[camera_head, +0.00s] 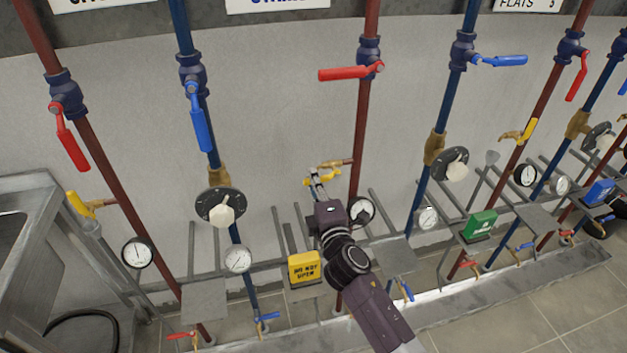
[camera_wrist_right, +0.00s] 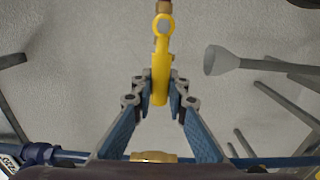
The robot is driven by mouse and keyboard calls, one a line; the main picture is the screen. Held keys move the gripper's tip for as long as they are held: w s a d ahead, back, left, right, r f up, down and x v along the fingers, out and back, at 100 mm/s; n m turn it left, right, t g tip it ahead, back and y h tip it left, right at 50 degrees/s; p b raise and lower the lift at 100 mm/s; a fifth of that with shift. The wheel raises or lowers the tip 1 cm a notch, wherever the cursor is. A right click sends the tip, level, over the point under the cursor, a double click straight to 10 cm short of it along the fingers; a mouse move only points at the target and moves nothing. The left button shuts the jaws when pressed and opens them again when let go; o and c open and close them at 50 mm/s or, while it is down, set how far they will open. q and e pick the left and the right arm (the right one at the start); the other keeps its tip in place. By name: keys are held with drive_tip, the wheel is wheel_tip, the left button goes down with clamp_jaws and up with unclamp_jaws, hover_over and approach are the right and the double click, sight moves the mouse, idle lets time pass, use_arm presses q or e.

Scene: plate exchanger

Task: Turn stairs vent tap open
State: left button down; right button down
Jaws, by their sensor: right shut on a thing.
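The vent tap with a yellow handle (camera_head: 333,178) sits on a brass fitting (camera_head: 338,163) that branches left from a red pipe, in the middle of the head view. My right gripper (camera_head: 318,180) reaches up to it from below. In the right wrist view the yellow handle (camera_wrist_right: 160,72) stands upright between the two fingers, and the right gripper (camera_wrist_right: 159,90) is shut on its lower part. The handle's ring end and a bit of brass show above the fingers. My left gripper is not in view.
Red lever (camera_head: 343,73) sticks out left on the red pipe above. A yellow sign box (camera_head: 304,268) stands just left of my right arm. Pressure gauges (camera_head: 361,211) and grey brackets crowd around. A metal sink (camera_head: 40,200) is at the left. The wall above the tap is bare.

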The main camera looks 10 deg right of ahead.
drive_tip(key=shift+f, duration=0.1)
drive_tip(key=c, duration=1.8)
unclamp_jaws()
drive_tip(key=shift+c, duration=0.2)
drive_tip(key=s, duration=1.2)
drive_tip(key=shift+d, duration=0.2)
